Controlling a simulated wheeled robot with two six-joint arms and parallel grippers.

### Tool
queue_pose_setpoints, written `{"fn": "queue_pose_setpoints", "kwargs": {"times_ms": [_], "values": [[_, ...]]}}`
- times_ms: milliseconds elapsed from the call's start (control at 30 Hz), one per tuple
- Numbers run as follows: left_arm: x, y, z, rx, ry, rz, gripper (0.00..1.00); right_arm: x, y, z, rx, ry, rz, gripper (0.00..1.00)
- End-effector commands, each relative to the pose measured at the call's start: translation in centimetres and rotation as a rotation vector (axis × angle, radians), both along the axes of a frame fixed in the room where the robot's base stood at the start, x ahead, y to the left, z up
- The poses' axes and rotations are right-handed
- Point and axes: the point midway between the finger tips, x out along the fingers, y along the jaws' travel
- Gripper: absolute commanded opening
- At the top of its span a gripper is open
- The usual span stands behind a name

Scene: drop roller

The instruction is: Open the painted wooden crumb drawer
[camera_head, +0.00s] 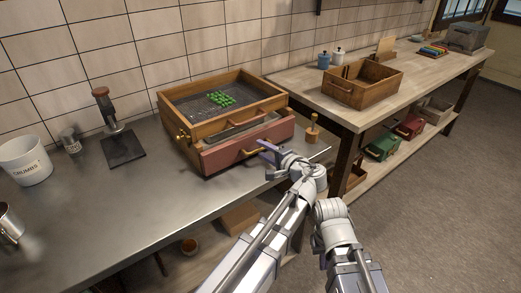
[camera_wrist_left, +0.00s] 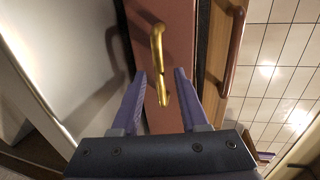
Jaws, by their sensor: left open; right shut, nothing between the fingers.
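The crumb drawer's red painted front (camera_head: 222,156) is in the lower part of the wooden box (camera_head: 180,112) on the metal counter. A grey strip shows behind its top edge; I cannot tell how far out the drawer stands. The brass handle (camera_head: 252,151) sits on the front, and in the left wrist view the handle (camera_wrist_left: 157,50) reaches down between my fingers. My left gripper (camera_head: 268,150) is open, its purple fingertips (camera_wrist_left: 166,76) on either side of the handle's near end; contact is not clear. My right arm shows at the lower right, its gripper fingers not visible.
Green pieces (camera_head: 221,99) lie in the box's open top. A wooden-handled tool (camera_head: 312,129) stands just right of the box. A dark plate (camera_head: 122,149) and white bucket (camera_head: 24,161) are on the left. The front counter is clear. An open wooden crate (camera_head: 363,83) stands on the right bench.

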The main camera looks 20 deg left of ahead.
Motion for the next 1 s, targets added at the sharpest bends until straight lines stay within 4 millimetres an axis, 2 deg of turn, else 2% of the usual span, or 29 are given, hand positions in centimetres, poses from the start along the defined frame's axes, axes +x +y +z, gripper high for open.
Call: {"fn": "queue_pose_setpoints", "kwargs": {"times_ms": [33,433,1000], "values": [[-0.01,0.01,0.01,0.000,0.000,0.000,0.44,-0.01,0.00,0.01,0.000,0.000,0.000,0.00],[-0.02,0.03,0.01,0.000,0.000,0.000,0.00,0.00,0.00,0.01,0.000,0.000,0.000,0.00],[-0.02,0.02,-0.01,-0.001,0.001,0.001,0.00,0.01,0.00,0.00,0.000,0.000,0.000,0.00]]}}
